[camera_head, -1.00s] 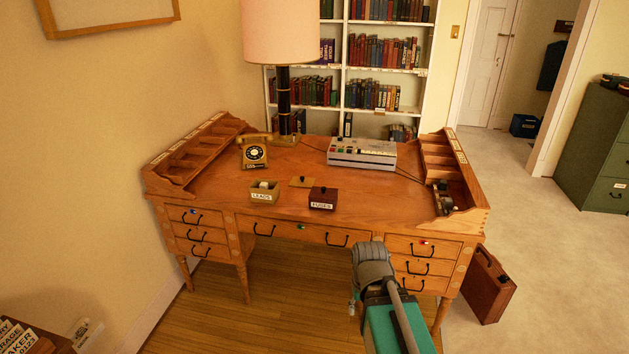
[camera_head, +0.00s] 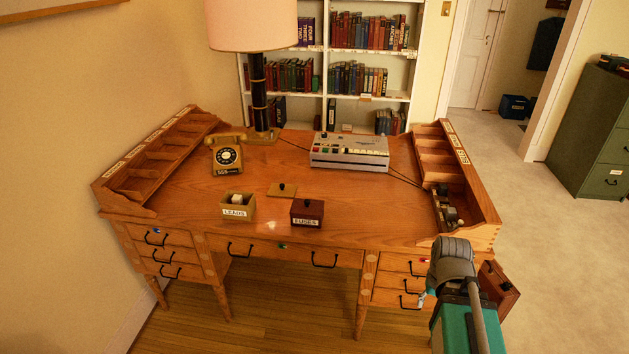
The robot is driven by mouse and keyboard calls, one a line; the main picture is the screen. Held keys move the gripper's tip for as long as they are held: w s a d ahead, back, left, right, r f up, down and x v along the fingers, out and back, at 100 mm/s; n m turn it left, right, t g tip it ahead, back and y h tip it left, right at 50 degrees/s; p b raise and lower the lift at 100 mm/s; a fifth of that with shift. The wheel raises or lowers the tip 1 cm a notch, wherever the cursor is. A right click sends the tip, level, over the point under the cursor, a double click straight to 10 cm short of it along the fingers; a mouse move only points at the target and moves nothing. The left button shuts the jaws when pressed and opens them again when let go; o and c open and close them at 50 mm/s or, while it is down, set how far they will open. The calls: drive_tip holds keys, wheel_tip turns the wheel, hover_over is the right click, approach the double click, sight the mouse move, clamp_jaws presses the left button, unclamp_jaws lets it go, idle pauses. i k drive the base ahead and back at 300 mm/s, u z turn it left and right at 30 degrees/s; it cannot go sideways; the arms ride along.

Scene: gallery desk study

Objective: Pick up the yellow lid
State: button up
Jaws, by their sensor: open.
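The yellow lid (camera_head: 283,190) is a flat mustard square with a small dark knob. It lies on the desk top (camera_head: 350,205), behind and between two small boxes. The yellow box (camera_head: 237,207) labelled LEADS is uncovered and has pale contents. The dark red box (camera_head: 307,212) labelled FUSES has a dark lid with a knob. My gripper (camera_head: 426,292) shows only in small part beside my arm at the lower right, in front of the desk's right drawers. It is open, well apart from the lid; its fingertips are not clearly visible.
A gold telephone (camera_head: 227,155) and a tall lamp (camera_head: 260,105) stand behind the lid to the left. A grey button console (camera_head: 349,152) is behind right. Wooden organisers (camera_head: 160,160) line both desk ends. The desk between the lid and the right organiser is clear.

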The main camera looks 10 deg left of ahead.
sight(276, 190)
drive_tip(key=z, duration=0.25)
drive_tip(key=i, duration=1.5)
drive_tip(key=u, duration=0.6)
drive_tip(key=i, duration=0.5)
drive_tip(key=u, duration=0.35)
drive_tip(key=k, duration=0.9)
drive_tip(key=u, duration=0.05)
drive_tip(key=i, duration=0.2)
drive_tip(key=u, duration=0.1)
